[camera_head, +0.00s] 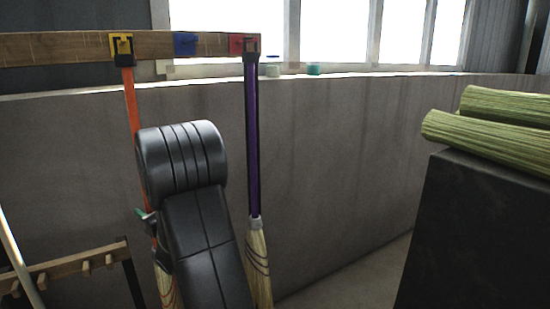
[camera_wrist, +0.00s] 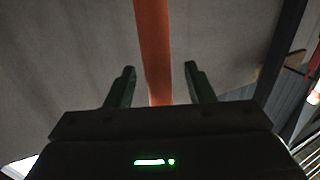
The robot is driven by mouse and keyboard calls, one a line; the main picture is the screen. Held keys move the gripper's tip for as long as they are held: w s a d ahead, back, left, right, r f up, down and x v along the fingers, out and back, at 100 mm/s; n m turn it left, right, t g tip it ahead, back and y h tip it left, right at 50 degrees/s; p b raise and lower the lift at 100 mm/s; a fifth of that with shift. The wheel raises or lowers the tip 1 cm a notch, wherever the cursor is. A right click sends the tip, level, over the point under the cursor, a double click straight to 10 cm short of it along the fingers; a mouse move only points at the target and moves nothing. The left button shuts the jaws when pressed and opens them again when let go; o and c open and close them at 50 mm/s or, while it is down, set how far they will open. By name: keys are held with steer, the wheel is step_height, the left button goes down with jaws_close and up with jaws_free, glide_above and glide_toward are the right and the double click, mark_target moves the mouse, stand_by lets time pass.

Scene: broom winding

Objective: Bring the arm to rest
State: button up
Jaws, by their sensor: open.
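My gripper (camera_wrist: 159,75) is open in the wrist view, with its two green fingers apart. The orange broom handle (camera_wrist: 153,45) runs through the view between and beyond the fingers; I cannot tell how far off it is. In the head view the orange-handled broom (camera_head: 131,105) hangs from the yellow clip (camera_head: 121,46) on the wooden rail. My dark arm covers the middle of this broom, and only a small part of my gripper (camera_head: 147,218) shows beside the arm.
A purple-handled broom (camera_head: 253,150) hangs from the red clip (camera_head: 243,43), right of my arm. The blue clip (camera_head: 186,43) between is empty. A pegged wooden rack (camera_head: 70,266) stands lower left. Green straw bundles (camera_head: 490,130) lie on a dark block (camera_head: 475,225) at right.

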steer(key=shift+f, duration=0.15)
steer(key=b+v, duration=0.2)
steer(key=v, duration=1.2)
steer(key=p+x, duration=0.2)
steer(key=x, duration=1.2)
steer(key=s+d+r+b, duration=0.2)
steer(key=s+d, duration=0.3)
steer(key=s, duration=0.4)
steer(key=shift+s+d+b, duration=0.25)
steer(key=shift+d+b, duration=0.15)
steer(key=shift+b, duration=0.05)
steer(key=shift+w, duration=0.1)
